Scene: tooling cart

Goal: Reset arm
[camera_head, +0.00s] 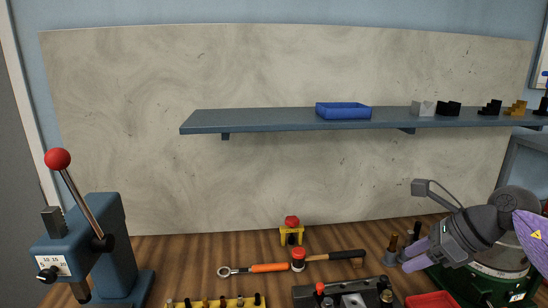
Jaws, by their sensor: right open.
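My right gripper (417,221) reaches in from the right edge, above the right part of the wooden bench. Its two fingers are spread wide apart, with nothing between them. The fingers point left, and the lower one hangs close to a small dark holder with brass-tipped pieces (392,243); I cannot tell whether they touch. The wrist partly hides a green round machine (490,290) with a marked ring. My left gripper is out of view.
A blue lever press (112,240) with a red ball stands at the left. A torque wrench (270,268), hammer (340,256), yellow-red clamp (291,232), yellow rack (215,301), black fixture (345,294) and red tray (430,300) occupy the bench. A shelf (260,122) holds a blue tray (343,111).

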